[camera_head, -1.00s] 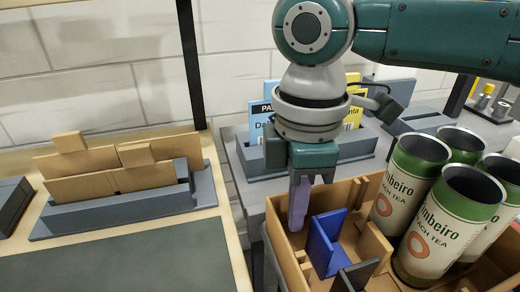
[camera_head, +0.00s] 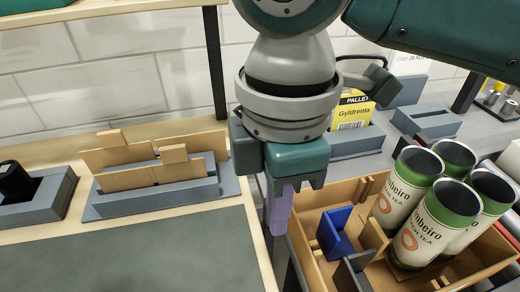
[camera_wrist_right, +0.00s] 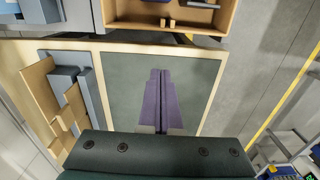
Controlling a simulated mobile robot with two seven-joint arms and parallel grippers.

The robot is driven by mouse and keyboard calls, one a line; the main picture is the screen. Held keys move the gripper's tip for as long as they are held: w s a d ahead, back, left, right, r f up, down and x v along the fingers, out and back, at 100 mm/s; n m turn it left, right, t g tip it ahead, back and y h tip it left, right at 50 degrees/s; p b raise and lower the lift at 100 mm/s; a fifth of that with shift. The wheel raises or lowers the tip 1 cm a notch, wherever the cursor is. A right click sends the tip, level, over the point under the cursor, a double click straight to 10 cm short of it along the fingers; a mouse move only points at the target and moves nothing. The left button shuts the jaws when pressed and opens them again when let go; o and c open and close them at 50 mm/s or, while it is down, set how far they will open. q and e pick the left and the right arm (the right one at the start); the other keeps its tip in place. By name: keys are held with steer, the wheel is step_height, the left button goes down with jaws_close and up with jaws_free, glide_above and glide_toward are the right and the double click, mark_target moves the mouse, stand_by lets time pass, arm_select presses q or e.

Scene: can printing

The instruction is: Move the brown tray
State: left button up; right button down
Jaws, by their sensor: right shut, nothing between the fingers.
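Two brown flat pieces with small square tabs stand upright in a grey slotted holder (camera_head: 105,208) on the left table; the front brown piece (camera_head: 150,179) shows best. They also show at the left of the right wrist view (camera_wrist_right: 40,90). An open brown box-like tray (camera_head: 312,206) with several green-and-cream cans (camera_head: 425,228) stands at the right. I cannot tell which of these the task calls the brown tray. My right gripper (camera_head: 278,228) is shut and empty, its purple fingers pointing down just left of the brown box. My left gripper is not in view.
A dark green mat (camera_head: 150,262) covers the left table's front and is clear. A dark post (camera_head: 214,65) rises behind it. Blue (camera_head: 335,235) and grey dividers sit in the box. A yellow pallet box (camera_head: 352,112) stands in a grey holder behind. A gap separates the two tables.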

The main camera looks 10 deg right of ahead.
steer(key=s+a, duration=0.1)
steer(key=b, duration=0.1)
glide_toward(297, 256)
steer(key=a+f, duration=0.1)
steer(key=s+a+f, duration=0.1)
steer(key=a+f, duration=0.1)
steer(key=s+a+f, duration=0.1)
steer(key=a+f, duration=0.1)
steer(key=shift+s, duration=0.25)
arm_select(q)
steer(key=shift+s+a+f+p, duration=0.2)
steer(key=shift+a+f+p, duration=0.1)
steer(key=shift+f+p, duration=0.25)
arm_select(e)
steer(key=shift+w+d+r, duration=0.1)
steer(key=shift+d+r, duration=0.05)
steer(key=shift+d, duration=0.75)
steer(key=shift+d+r, duration=0.1)
steer(key=shift+d, duration=0.8)
